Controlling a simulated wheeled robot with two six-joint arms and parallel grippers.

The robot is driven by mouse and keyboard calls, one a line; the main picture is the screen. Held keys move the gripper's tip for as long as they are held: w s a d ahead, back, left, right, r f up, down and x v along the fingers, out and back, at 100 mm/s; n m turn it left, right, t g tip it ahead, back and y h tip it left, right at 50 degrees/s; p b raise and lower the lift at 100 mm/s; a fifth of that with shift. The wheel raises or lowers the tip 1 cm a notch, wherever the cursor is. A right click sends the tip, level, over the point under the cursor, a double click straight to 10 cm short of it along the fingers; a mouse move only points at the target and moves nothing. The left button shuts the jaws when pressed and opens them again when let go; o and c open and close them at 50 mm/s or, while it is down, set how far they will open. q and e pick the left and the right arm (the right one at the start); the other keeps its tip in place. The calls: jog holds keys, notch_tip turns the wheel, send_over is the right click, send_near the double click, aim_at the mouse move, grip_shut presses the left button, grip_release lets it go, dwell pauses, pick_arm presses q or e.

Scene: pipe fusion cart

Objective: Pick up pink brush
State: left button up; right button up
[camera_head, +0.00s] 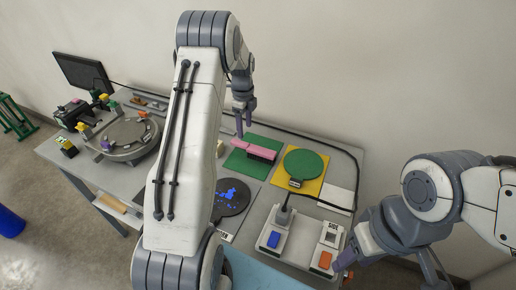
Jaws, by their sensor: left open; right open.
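The pink brush (254,149) has a pink handle and dark bristles on its lower side. It lies on the green square mat (237,163) in the middle of the cart top. My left gripper (242,124) is open and empty, pointing down above the brush's left end and apart from it, as far as this view shows. My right gripper (352,256) is open at the lower right, near the tray with the blue and orange blocks, away from the brush.
A green disc (304,162) sits on a yellow square to the right of the brush. A black disc (232,196) with blue bits lies in front. A tray (279,244) holds a blue block (273,240) and an orange block (325,260). A round grey fixture (124,135) and monitor (83,73) stand left.

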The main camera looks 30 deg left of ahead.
aim_at(245, 144)
pick_arm(q)
notch_tip(245, 144, down, 5)
jog(key=shift+a+r+p, duration=0.1)
jog(key=shift+r+p, duration=0.05)
jog(key=shift+p, duration=0.5)
jog(key=shift+f+p, duration=0.45)
jog(key=shift+f, duration=0.05)
jog(key=f, duration=0.1)
jog(key=f+p, duration=0.2)
jog(key=shift+w+a+f, duration=0.15)
jog(key=shift+w+a, duration=0.1)
jog(key=shift+f, duration=0.6)
grip_shut()
